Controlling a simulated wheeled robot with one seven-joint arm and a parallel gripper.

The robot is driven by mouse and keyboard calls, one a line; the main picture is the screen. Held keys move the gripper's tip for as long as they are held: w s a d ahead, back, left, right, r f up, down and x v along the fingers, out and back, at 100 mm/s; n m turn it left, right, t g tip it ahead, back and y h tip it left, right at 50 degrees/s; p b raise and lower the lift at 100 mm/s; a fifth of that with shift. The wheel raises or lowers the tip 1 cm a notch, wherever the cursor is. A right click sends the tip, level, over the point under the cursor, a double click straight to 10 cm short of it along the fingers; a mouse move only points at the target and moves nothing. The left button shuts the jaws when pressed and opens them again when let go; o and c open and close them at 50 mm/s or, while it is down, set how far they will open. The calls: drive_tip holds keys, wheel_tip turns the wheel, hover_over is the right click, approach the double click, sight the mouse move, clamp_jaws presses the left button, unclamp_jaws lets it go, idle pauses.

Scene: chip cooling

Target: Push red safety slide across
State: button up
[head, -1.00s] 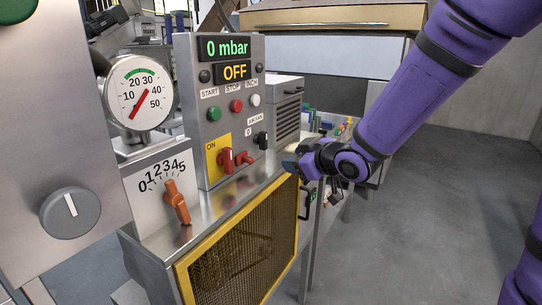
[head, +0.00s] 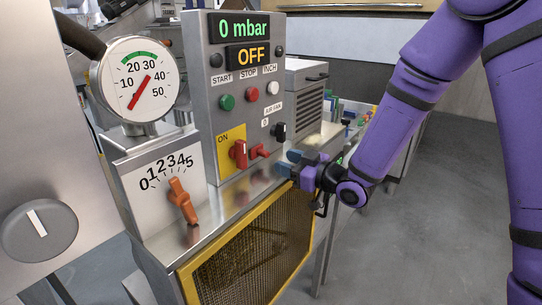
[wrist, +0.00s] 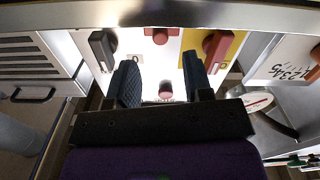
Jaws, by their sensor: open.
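A small red slide (head: 260,151) sits at the right edge of the yellow ON plate (head: 228,140) on the grey control panel, beside a larger red switch handle (head: 239,153). My gripper (head: 287,161) is to the right of the slide, over the machine's metal top, apart from it. Its two dark blue fingers are spread, with nothing held. In the wrist view, my gripper (wrist: 161,70) faces the panel. The slide (wrist: 160,35) shows beyond the gap between the fingers, with the red handle (wrist: 218,45) to its right. A pinkish spot between the fingers looks like a reflection.
A black switch (head: 279,131) stands on the panel close to my fingers; it is at the left in the wrist view (wrist: 103,48). An orange lever (head: 182,201) and a gauge (head: 140,80) are farther left. A yellow-framed mesh guard (head: 250,262) is below. Floor at right is clear.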

sight(268, 155)
drive_tip(key=x, duration=0.6)
drive_tip(key=shift+s+a, duration=0.1)
clamp_jaws()
